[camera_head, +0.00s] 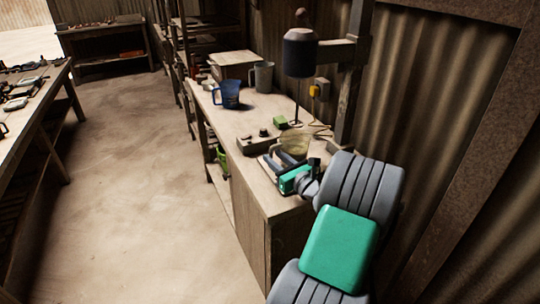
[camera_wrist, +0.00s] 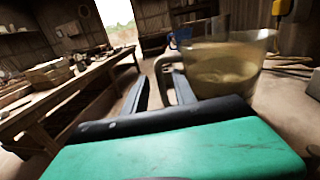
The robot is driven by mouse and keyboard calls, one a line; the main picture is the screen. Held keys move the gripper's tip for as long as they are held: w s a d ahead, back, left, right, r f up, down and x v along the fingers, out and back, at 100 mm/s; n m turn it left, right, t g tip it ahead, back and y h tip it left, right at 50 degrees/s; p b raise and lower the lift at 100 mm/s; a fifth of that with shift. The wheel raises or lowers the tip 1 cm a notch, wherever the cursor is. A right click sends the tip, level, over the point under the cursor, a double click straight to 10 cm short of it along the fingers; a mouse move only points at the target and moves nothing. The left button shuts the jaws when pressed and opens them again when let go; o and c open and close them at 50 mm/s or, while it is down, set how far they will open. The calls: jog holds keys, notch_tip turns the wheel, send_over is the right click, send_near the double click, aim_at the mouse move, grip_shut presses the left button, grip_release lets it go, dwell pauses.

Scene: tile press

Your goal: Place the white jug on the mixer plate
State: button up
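A see-through, pale jug (camera_head: 297,144) with yellowish contents stands near the front end of the bench. It fills the upper right of the wrist view (camera_wrist: 222,72), its handle towards my gripper. My gripper (camera_head: 281,160) is beside it, two dark fingers apart in the wrist view (camera_wrist: 160,92), with the handle at or between them; contact cannot be told. A greyish-white jug (camera_head: 263,78) stands farther back, beside a blue jug (camera_head: 228,95). A dark mixer head (camera_head: 300,53) hangs over the bench with a thin shaft below. I cannot clearly make out the mixer plate.
A box with knobs (camera_head: 258,142) and a small green block (camera_head: 280,122) sit on the bench (camera_head: 240,125) near the shaft. A cable and yellow switch (camera_head: 315,91) are by the post. Open floor (camera_head: 135,170) lies left, before another table (camera_head: 40,110).

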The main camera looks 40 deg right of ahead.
jog(key=s, duration=0.2)
jog(key=s+b, duration=0.1)
jog(key=s, duration=0.2)
jog(key=s+a, duration=0.1)
jog(key=s, duration=0.2)
jog(key=shift+s+f+b, duration=0.1)
jog(key=shift+f+b, duration=0.05)
jog(key=shift+b, duration=0.15)
jog(key=shift+s+a, duration=0.15)
jog(key=shift+s, duration=0.3)
jog(key=w+a+f+n+g+y, duration=0.2)
jog(key=a+f+n+g, duration=0.1)
jog(key=a+n, duration=0.35)
jog(key=w+a+f+n+g+y, duration=0.25)
jog(key=a+n, duration=0.25)
jog(key=a, duration=0.3)
jog(key=w+a+f+n+g+y, duration=0.2)
jog(key=w+a+n+g, duration=0.1)
jog(key=a+n, duration=0.35)
jog(key=s+a+f+n+g+h, duration=0.1)
jog(key=s+a+n+g+h, duration=0.2)
jog(key=s+a+n+g, duration=0.4)
jog(key=s+a+n, duration=0.6)
jog(key=s+n, duration=0.2)
jog(key=n, duration=0.4)
jog(key=shift+s+a+f+n+h, duration=0.25)
jog(key=shift+a+f+n+h, duration=0.05)
jog(key=shift+f+h, duration=0.1)
